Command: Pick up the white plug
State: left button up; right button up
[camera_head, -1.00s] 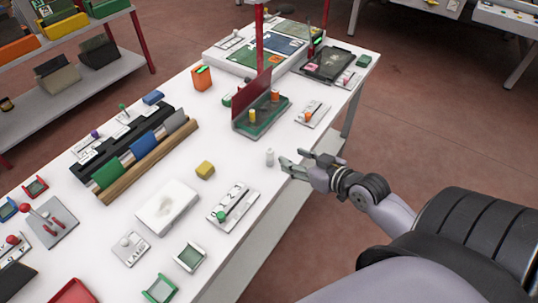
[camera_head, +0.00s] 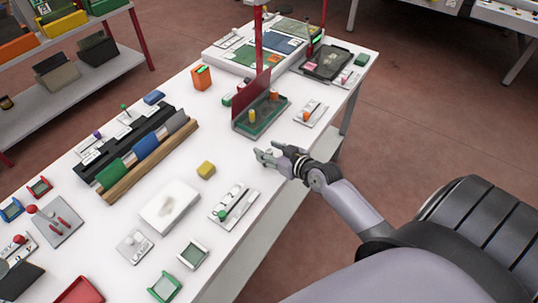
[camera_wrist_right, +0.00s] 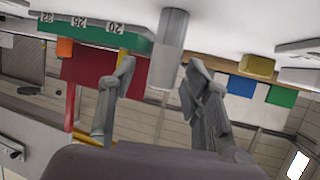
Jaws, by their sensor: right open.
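The white plug (camera_wrist_right: 172,32) is a small upright cylinder on the white table (camera_head: 222,150). It looks light grey in the right wrist view, which shows the scene upside down. My right gripper (camera_head: 265,157) is low over the table's right edge. Its two fingers (camera_wrist_right: 161,75) are open, and the plug shows in the gap between their tips, closer to the right-hand finger in that view. I cannot tell whether either finger touches it. In the head view the fingers cover the plug. My left gripper is not in view.
A green-based fixture with a red panel (camera_head: 250,100) stands beyond the gripper.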

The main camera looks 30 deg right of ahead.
jog(key=shift+c, duration=0.5)
grip_shut()
